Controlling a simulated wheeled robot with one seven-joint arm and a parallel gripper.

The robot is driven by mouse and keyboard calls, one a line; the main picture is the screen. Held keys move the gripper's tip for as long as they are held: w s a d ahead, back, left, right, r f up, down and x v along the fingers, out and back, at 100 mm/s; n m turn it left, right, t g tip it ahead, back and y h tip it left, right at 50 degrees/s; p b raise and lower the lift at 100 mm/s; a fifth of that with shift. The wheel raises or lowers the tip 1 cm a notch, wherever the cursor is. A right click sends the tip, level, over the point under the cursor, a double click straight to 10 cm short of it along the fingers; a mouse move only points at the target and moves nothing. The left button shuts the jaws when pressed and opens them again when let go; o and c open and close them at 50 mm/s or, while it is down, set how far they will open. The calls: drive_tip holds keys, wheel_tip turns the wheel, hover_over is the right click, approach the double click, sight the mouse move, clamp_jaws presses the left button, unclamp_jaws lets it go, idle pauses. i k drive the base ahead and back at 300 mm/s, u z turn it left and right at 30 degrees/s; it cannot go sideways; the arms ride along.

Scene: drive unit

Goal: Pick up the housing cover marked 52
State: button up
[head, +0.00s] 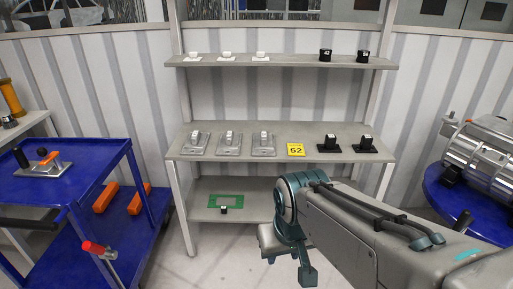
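A yellow plate printed 52 (295,150) stands on the middle shelf, between grey parts and black parts. To its left are three grey flat covers (231,144), each with a pale raised block on top. To its right are two black flat covers (328,145) and (365,144), also with raised blocks. Any numbers on these covers are too small to read. My gripper (289,267) hangs in front of the lower shelf, below the yellow plate. Its two teal fingers are apart, with nothing seen between them.
The shelf unit (182,220) also holds small white parts (227,54) and two black cylinders (325,55) on top. A green board (224,200) lies on the lower shelf. A blue cart (85,165) stands left; a round blue table (440,190) with metal machinery stands right.

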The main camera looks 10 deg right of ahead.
sight(264, 141)
drive_tip(key=z, duration=0.95)
drive_tip(key=i, duration=1.05)
drive_tip(key=u, duration=0.55)
drive_tip(key=i, duration=0.7)
drive_tip(key=u, duration=0.5)
